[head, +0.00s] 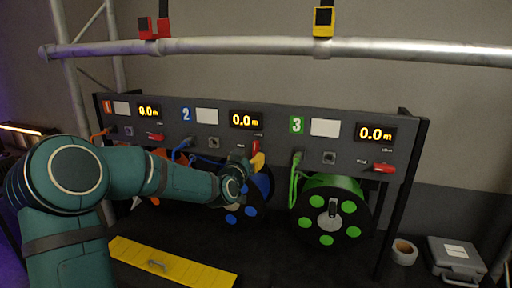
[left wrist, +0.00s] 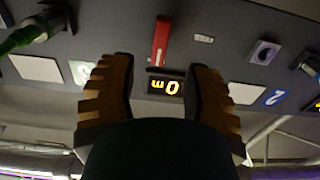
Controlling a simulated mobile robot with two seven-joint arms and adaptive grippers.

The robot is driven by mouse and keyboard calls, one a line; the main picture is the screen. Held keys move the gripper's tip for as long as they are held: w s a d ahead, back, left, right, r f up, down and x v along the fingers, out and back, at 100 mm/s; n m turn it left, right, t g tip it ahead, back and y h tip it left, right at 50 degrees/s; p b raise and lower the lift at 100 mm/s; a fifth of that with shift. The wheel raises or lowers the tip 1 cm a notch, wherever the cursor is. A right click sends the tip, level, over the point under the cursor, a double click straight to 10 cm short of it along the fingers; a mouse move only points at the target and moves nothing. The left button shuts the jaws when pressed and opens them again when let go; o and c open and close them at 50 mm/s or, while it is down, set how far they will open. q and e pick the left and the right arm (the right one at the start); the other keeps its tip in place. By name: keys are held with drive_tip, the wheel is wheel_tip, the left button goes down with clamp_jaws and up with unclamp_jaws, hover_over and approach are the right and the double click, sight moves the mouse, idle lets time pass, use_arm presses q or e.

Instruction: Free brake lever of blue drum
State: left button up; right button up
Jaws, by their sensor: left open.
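The blue drum (head: 262,184) hangs below section 2 of the grey panel, partly hidden behind my left arm. Its red brake lever (head: 255,146) stands upright on the panel beneath the section 2 display. In the left wrist view, which is upside down, the lever (left wrist: 161,42) shows between and just beyond my fingertips. My left gripper (head: 257,161) is open, close to the lever. Its two yellow-ridged fingers (left wrist: 160,68) are spread, with nothing held between them. Whether a finger touches the lever cannot be told. My right gripper is not in view.
The red levers of section 1 (head: 155,137) and section 3 (head: 384,168) lie roughly sideways. A green drum (head: 331,214) is to the right. A yellow bar (head: 172,263) lies in front; a tape roll (head: 404,252) and grey case (head: 456,260) are at right. A truss tube (head: 260,46) runs above.

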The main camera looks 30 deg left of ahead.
sight(255, 149)
use_arm(q)
drive_tip(key=shift+p+x, duration=0.7)
drive_tip(key=shift+x, duration=2.9)
drive_tip(key=shift+d, duration=0.1)
drive_tip(key=shift+s, duration=0.1)
clamp_jaws()
